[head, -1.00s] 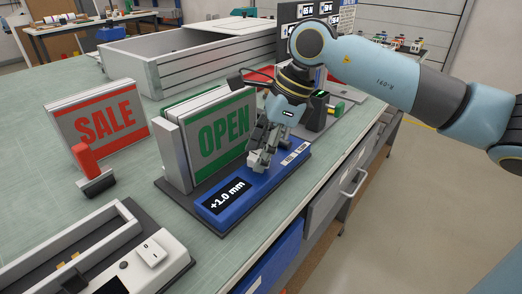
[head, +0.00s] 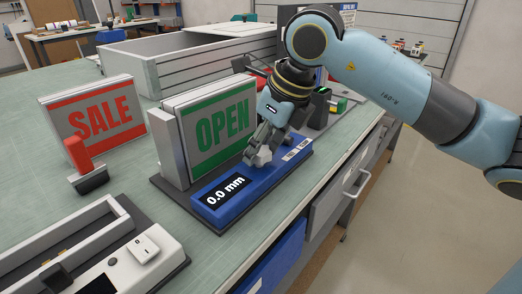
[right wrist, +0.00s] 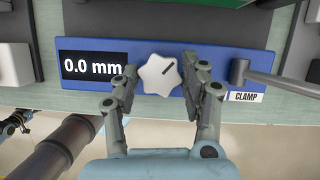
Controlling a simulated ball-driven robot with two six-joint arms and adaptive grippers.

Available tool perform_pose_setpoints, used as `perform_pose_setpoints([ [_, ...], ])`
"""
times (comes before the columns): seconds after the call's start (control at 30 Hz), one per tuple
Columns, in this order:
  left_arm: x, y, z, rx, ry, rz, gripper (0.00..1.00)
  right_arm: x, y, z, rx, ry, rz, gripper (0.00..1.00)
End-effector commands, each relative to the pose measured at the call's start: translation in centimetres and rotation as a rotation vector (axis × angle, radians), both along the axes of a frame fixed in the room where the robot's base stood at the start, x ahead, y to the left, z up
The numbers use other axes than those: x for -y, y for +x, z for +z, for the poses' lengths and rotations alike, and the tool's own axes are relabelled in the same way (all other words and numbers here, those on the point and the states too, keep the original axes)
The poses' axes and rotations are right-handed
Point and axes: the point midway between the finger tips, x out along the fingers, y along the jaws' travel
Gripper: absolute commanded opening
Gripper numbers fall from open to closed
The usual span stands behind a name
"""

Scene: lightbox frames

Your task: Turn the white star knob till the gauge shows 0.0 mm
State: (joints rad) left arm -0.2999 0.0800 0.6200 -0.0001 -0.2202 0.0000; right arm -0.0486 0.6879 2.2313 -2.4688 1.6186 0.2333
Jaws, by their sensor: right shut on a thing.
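The gauge (head: 223,190) on the blue panel reads 0.0 mm. It also reads 0.0 mm in the right wrist view (right wrist: 93,66). The white star knob (right wrist: 160,75) sits on the blue panel (right wrist: 205,55), right of the gauge in the right wrist view, with a dark pointer line toward its upper right. My right gripper (right wrist: 158,88) has a finger on each side of the knob and is shut on it. In the head view, my right gripper (head: 259,150) comes down over the panel and partly covers the knob. My left gripper is not in view.
A green OPEN sign (head: 220,125) stands right behind the panel. A red SALE sign (head: 103,115) stands further left. A clamp lever (right wrist: 275,78) is right of the knob in the wrist view.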

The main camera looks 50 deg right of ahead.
Motion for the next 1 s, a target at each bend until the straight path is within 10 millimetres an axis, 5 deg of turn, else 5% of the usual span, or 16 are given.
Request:
perform_pose_setpoints([
  [0.73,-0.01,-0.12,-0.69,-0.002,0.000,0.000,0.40,-0.04,-0.03,0.00,-0.002,0.000,-0.102,0.12],
  [0.77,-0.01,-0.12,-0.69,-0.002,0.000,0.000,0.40,-0.04,-0.02,0.01,-0.002,0.000,-0.102,0.45],
  [0.93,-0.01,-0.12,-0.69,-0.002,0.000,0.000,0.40,-0.04,-0.02,0.00,-0.001,-0.001,-0.101,0.67],
  [1.0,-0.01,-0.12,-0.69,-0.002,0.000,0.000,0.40,-0.04,-0.02,0.00,-0.001,-0.001,-0.101,0.68],
])
